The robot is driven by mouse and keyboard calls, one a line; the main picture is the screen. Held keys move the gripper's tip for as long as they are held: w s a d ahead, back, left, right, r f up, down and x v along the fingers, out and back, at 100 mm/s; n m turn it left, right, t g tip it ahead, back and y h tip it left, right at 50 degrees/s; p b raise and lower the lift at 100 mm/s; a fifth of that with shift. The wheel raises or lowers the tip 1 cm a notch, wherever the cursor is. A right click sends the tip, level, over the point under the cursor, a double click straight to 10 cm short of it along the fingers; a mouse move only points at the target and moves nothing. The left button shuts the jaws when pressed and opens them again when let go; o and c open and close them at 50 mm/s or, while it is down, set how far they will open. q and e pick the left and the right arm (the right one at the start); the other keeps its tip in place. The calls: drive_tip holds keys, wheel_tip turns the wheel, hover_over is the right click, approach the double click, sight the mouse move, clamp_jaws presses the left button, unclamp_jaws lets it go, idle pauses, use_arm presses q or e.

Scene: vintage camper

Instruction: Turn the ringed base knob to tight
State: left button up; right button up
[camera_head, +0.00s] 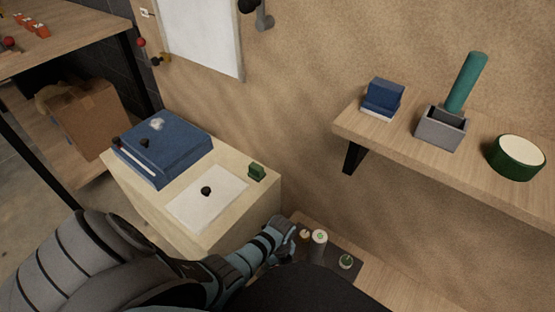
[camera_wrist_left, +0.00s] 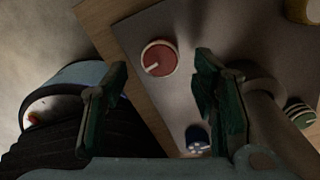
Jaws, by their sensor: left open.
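A round red knob (camera_wrist_left: 159,58) with a pale ring around its base and a white pointer line shows in the left wrist view, on a grey panel (camera_wrist_left: 134,40). The pointer line points toward the lower left of that view. My left gripper (camera_wrist_left: 160,82) is open, with its green fingers on either side of the red knob in the picture; I see no contact. In the head view my left gripper (camera_head: 283,238) is over the left end of the dark panel (camera_head: 338,275), and the red knob is hidden there. My right gripper is not in view.
A blue knob (camera_wrist_left: 197,138), a green striped knob (camera_wrist_left: 300,113) and a grey cylinder (camera_wrist_left: 262,78) stand near the fingers. A pale upright cylinder (camera_head: 319,242) and a green-topped knob (camera_head: 346,261) show right of the gripper. A cream cabinet (camera_head: 225,233) stands at left.

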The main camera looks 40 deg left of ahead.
sight(278, 270)
use_arm(q)
wheel_tip(278, 270, up, 8)
drive_tip(key=shift+w, duration=0.25)
drive_tip(key=shift+d+r, duration=0.1)
